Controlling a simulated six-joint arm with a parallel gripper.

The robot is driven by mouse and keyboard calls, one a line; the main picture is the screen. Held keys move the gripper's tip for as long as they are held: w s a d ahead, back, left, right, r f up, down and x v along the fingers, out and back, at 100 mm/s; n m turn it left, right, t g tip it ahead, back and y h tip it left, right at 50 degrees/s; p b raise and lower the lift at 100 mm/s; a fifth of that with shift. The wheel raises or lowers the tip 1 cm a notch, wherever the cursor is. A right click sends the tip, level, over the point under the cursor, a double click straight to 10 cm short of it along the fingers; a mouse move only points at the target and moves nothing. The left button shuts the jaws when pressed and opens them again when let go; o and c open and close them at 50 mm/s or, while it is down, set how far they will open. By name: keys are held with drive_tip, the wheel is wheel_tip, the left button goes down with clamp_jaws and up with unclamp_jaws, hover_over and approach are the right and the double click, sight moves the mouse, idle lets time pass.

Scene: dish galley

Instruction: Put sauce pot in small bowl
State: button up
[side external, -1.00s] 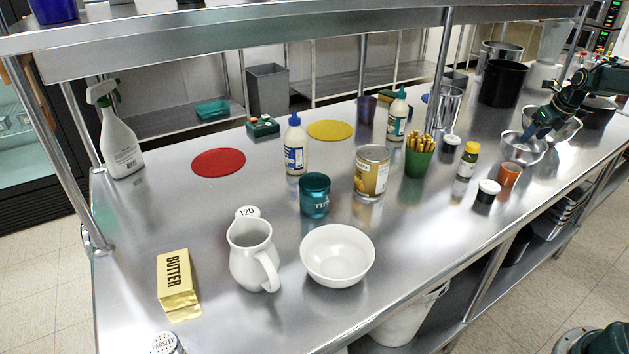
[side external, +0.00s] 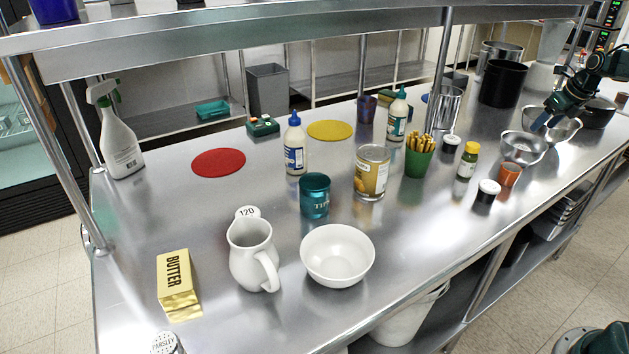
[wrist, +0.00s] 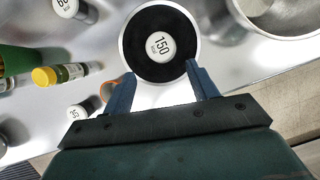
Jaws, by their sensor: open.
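The small steel bowl (side external: 507,146) stands toward the right end of the counter. It also shows in the wrist view (wrist: 123,58), with a dark inside. The side view does not clearly show the bowl's contents. My gripper (side external: 541,122) is above the bowl, toward its right and back. In the wrist view my gripper (wrist: 161,76) is open, its fingers apart with nothing between them, in front of the white top.
White-topped black pots (side external: 487,190) stand nearby, with an orange cup (side external: 509,174) and a yellow-capped bottle (side external: 467,160). A green fries cup (side external: 418,163) stands left. The counter's front edge is close.

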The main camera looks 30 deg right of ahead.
drive_tip(key=a+r+n, duration=0.6)
drive_tip(key=a, duration=0.5)
drive_tip(key=s+a+r+n, duration=0.1)
drive_tip(key=a+r+n, duration=0.5)
drive_tip(key=a, duration=0.5)
drive_tip(key=a+r+n, duration=0.5)
drive_tip(key=a+n, duration=0.2)
drive_tip(key=a, duration=0.4)
drive_tip(key=s+a+n, duration=1)
drive_tip(key=s+a, duration=0.1)
drive_tip(key=a, duration=0.1)
drive_tip(key=s+a+f+n, duration=0.2)
drive_tip(key=s+n, duration=0.2)
drive_tip(key=s, duration=0.2)
drive_tip(key=s+a+f+n+t, duration=0.1)
drive_tip(key=s+a+f+n, duration=0.2)
drive_tip(key=s+n, duration=0.2)
drive_tip(key=shift+s+a+f+y, duration=0.3)
drive_tip(key=shift+s+y, duration=0.1)
drive_tip(key=shift+s, duration=0.2)
